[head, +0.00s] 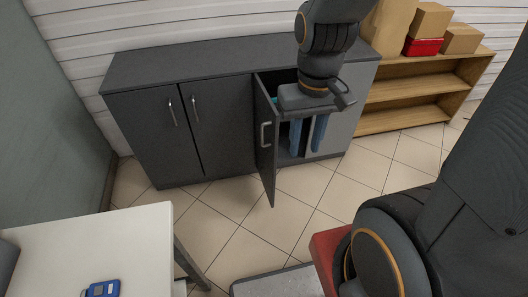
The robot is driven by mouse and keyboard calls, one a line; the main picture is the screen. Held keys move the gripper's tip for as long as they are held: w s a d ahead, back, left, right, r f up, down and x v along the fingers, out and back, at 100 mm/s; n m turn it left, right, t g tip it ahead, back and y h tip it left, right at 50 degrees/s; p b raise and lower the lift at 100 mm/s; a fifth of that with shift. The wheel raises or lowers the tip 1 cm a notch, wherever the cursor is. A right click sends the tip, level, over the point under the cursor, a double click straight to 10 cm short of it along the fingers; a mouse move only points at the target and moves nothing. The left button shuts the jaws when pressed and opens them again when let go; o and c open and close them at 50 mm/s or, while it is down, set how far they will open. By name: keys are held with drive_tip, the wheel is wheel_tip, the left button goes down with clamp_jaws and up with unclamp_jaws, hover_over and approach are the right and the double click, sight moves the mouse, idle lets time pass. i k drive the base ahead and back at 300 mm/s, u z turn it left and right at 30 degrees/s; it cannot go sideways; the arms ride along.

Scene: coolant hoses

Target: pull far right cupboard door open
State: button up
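The dark grey cupboard (225,125) stands against the wall. Its third door from the left (266,160) is swung out, with its silver handle (264,134) showing. The far right door (352,100) looks lighter grey and appears closed; my arm hides much of it. My gripper (308,135) points down in front of it, its two blue fingers apart. A thin upright grey bar, seemingly that door's handle (309,138), shows between the fingers. I cannot tell whether either finger touches it.
Two closed doors (155,130) are at the cupboard's left. A wooden shelf (410,120) with boxes (430,20) and a red bin (424,47) stands right. A white table (110,240) holds a blue device (102,289). Tiled floor (225,225) before the cupboard is clear.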

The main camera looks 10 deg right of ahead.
sight(359, 77)
drive_tip(key=k, duration=0.5)
drive_tip(key=z, duration=0.75)
drive_tip(key=i, duration=0.8)
drive_tip(key=u, duration=0.15)
